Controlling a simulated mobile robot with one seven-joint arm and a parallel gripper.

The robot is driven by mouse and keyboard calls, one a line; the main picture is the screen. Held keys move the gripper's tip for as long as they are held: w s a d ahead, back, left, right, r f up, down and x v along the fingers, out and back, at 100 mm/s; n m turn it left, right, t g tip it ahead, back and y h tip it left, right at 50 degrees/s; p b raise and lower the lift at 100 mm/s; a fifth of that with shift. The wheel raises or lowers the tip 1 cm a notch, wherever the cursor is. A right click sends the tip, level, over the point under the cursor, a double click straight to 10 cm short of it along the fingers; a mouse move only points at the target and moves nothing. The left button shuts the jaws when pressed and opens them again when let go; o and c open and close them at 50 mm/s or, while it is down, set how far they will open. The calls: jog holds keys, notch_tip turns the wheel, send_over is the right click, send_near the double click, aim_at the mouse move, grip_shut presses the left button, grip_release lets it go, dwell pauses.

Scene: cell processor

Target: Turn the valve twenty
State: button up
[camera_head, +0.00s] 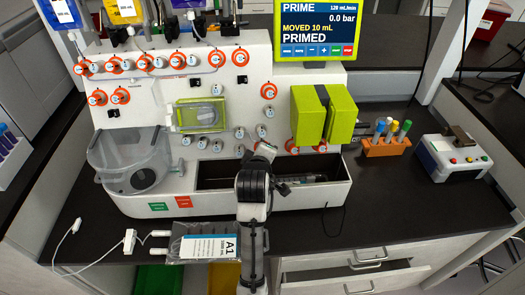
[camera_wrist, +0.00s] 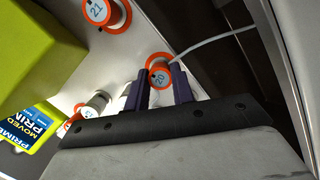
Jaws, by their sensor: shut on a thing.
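The valve labelled 20 (camera_wrist: 158,74) has a pale round face in an orange ring and shows in the wrist view, between my fingertips. My gripper (camera_wrist: 160,84) is shut on it, with one dark finger on each side. A thin pale tube runs off from beside it to the upper right. In the head view my gripper (camera_head: 264,151) is at the front of the white cell processor (camera_head: 235,80), just above its open trough. There my arm and gripper largely hide the valve.
A valve labelled 21 (camera_wrist: 97,11) and a green block (camera_wrist: 35,45) are close by in the wrist view. The head view shows a screen (camera_head: 318,30) reading PRIMED and 0.0 bar. A bag labelled A1 (camera_head: 208,248) lies on the counter in front. An orange tube rack (camera_head: 385,147) stands right.

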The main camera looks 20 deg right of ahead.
jog(key=shift+m, duration=0.6)
jog(key=o, duration=1)
